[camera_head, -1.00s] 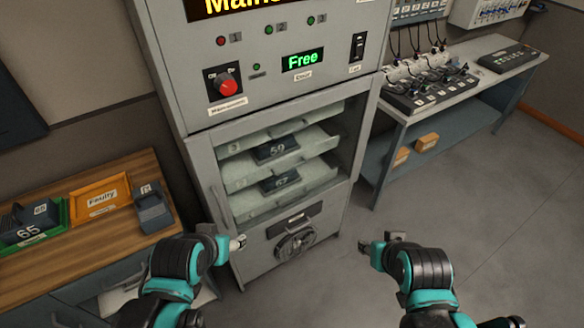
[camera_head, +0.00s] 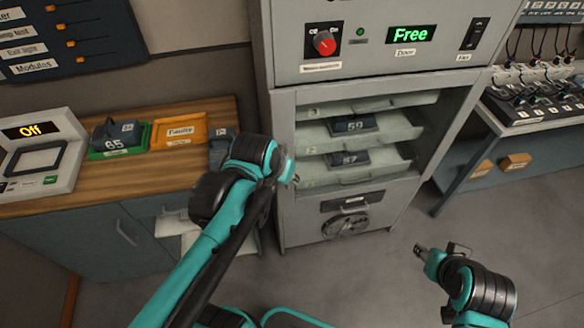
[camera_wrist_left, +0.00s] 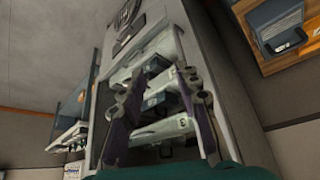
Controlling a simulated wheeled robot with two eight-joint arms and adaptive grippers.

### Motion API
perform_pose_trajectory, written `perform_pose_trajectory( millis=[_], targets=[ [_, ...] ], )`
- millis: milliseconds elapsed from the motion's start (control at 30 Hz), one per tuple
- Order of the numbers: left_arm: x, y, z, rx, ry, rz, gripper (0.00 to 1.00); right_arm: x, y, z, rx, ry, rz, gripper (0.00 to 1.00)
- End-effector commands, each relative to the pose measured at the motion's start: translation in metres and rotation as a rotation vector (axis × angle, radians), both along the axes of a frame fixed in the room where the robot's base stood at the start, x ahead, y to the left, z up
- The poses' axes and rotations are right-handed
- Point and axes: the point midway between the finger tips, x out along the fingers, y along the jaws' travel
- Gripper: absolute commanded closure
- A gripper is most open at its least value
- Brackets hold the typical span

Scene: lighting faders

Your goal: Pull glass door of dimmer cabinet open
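The dimmer cabinet (camera_head: 284,215) is a grey upright case at the centre of the head view. Its glass door (camera_head: 360,188) covers the middle bay and looks closed; dimmer modules marked 59 (camera_head: 354,125) and 67 (camera_head: 349,158) show on shelves behind it. My left gripper (camera_head: 297,180) is at the door's left edge, in front of it; contact cannot be made out. The door handle is not visible, probably behind my arm. In the left wrist view the two fingers (camera_wrist_left: 162,110) are spread apart, with the shelves visible between them. My right gripper (camera_head: 440,250) is open and empty, low at the right.
A wooden bench (camera_head: 75,190) on the left holds a green tray (camera_head: 108,154), an orange Faulty tray (camera_head: 180,131) and a module. A table (camera_head: 510,122) with cables stands at the right. The floor before the cabinet is clear.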

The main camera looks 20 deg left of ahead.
Motion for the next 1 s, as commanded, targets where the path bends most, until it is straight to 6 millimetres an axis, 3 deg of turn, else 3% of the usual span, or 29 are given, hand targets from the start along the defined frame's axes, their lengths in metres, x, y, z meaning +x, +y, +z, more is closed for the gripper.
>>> perform_pose_trajectory(
  millis=[100, 300, 533, 800, 1000],
  targets=[
    [0.038, 0.017, -0.018, -0.003, 0.050, 0.005, 0.68, 0.000, 0.000, -0.019, 0.000, 0.000, 0.000, 0.60],
    [0.078, 0.040, -0.040, -0.010, 0.109, 0.001, 0.68, 0.000, 0.000, -0.031, 0.000, 0.000, 0.000, 0.60],
    [0.091, 0.045, -0.057, -0.013, 0.126, -0.002, 0.68, 0.000, 0.000, -0.039, 0.000, 0.000, 0.000, 0.60],
    [0.108, 0.045, -0.099, -0.013, 0.126, -0.002, 0.68, 0.000, 0.000, -0.061, 0.000, 0.000, 0.000, 0.60],
    [0.116, 0.045, -0.116, -0.012, 0.125, -0.002, 0.68, 0.000, 0.000, -0.070, 0.000, 0.000, 0.000, 0.60]
  ],
)
